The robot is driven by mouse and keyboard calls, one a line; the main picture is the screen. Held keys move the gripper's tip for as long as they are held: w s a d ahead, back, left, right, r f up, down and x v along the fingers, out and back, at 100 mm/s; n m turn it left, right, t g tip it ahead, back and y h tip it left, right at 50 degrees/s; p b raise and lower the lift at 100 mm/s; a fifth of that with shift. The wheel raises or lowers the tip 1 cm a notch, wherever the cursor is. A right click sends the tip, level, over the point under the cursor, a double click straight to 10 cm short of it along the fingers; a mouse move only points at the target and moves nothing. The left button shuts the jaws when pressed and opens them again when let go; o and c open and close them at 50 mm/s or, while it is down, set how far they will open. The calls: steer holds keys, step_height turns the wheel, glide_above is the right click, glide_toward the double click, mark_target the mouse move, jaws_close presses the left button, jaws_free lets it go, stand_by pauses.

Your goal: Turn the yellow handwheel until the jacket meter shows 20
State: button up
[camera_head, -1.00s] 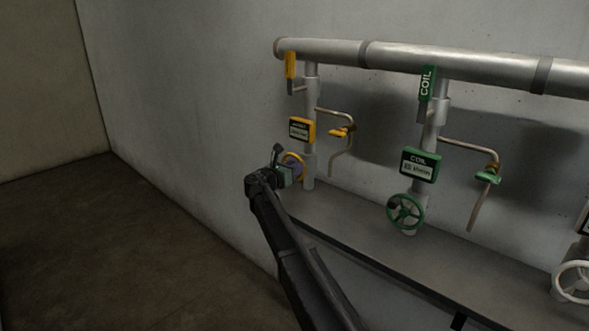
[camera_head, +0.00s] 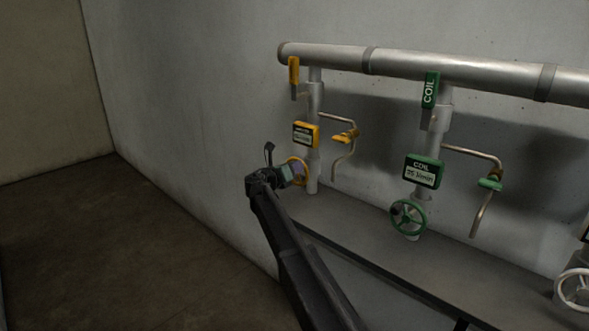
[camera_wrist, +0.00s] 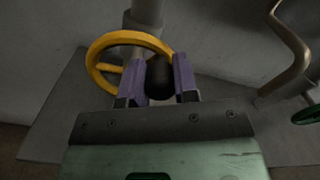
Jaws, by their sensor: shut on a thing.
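The yellow handwheel (camera_wrist: 97,62) fills the upper middle of the wrist view; my gripper (camera_wrist: 160,82) is shut on its near right part, with purple jaws on either side of a dark piece. In the head view the handwheel (camera_head: 305,166) shows low on the left pipe, partly hidden by my gripper (camera_head: 292,174). The jacket meter (camera_head: 306,135), a yellow-framed box, is above the wheel on the same pipe. Its digits are too small to read.
A green COIL meter (camera_head: 423,171) and green handwheel (camera_head: 409,219) are on the middle pipe. A white handwheel (camera_head: 574,289) is at the right edge. A yellow lever (camera_head: 293,69) and yellow tap (camera_head: 345,136) flank the left pipe. The grey ledge (camera_head: 370,235) runs below.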

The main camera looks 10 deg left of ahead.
steer(key=o, duration=0.9)
steer(key=v, duration=1)
steer(key=shift+s+a, duration=0.2)
steer(key=shift+s, duration=0.15)
